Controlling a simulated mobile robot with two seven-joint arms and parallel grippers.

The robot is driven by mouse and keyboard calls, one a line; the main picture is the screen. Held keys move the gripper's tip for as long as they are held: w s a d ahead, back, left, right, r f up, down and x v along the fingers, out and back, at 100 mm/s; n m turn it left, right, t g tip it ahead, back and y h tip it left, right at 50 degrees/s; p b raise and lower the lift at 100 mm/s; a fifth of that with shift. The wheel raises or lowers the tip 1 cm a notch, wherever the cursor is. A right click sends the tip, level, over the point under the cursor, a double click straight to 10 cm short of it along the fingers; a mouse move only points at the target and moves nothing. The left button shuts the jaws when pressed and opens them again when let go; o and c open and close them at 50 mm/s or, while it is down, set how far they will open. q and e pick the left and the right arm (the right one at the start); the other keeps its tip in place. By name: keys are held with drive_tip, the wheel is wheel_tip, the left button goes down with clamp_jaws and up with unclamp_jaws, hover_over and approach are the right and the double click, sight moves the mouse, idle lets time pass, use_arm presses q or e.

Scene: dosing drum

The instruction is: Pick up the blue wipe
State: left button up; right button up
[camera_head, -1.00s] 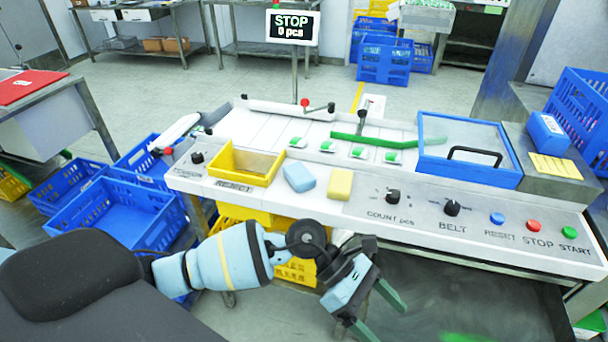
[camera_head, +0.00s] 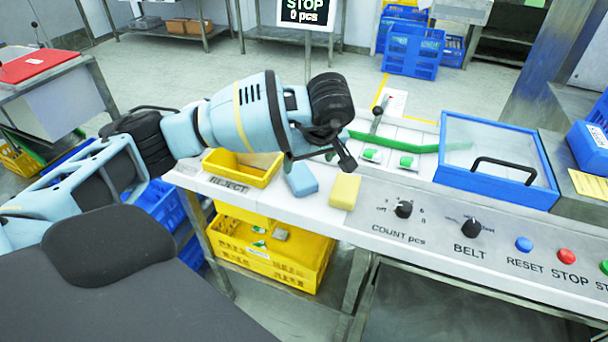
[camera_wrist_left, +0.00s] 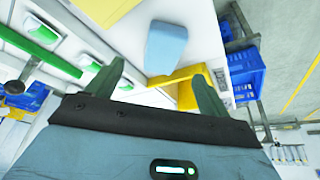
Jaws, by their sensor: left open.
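The blue wipe (camera_head: 302,179) is a light-blue block on the white machine top, between the yellow reject tray and a yellow block. In the left wrist view the blue wipe (camera_wrist_left: 166,47) lies ahead of the fingertips, roughly between their lines. My left gripper (camera_wrist_left: 158,70) is open and empty, with its two green fingers apart. In the head view the left hand (camera_head: 338,135) hangs over the machine, just behind and right of the wipe; its fingers are mostly hidden there. My right gripper is not in view.
The yellow block (camera_head: 345,191) stands close to the right of the wipe. The yellow reject tray (camera_head: 215,164) is at its left. A blue-framed lid (camera_head: 495,198) and the knob and button panel are further right. A yellow crate (camera_head: 270,258) is below.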

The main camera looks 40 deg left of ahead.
sight(301, 175)
use_arm(q)
drive_tip(key=x, duration=0.2)
drive_tip(key=shift+f, duration=0.35)
drive_tip(key=shift+a+f, duration=0.35)
drive_tip(key=x, duration=0.3)
drive_tip(key=shift+a+f, duration=0.15)
drive_tip(key=shift+a, duration=0.2)
drive_tip(key=shift+w+a+f, duration=0.1)
drive_tip(key=shift+w+f, duration=0.1)
drive_tip(key=shift+f, duration=0.2)
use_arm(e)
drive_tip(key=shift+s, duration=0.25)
use_arm(q)
drive_tip(key=shift+f, duration=0.25)
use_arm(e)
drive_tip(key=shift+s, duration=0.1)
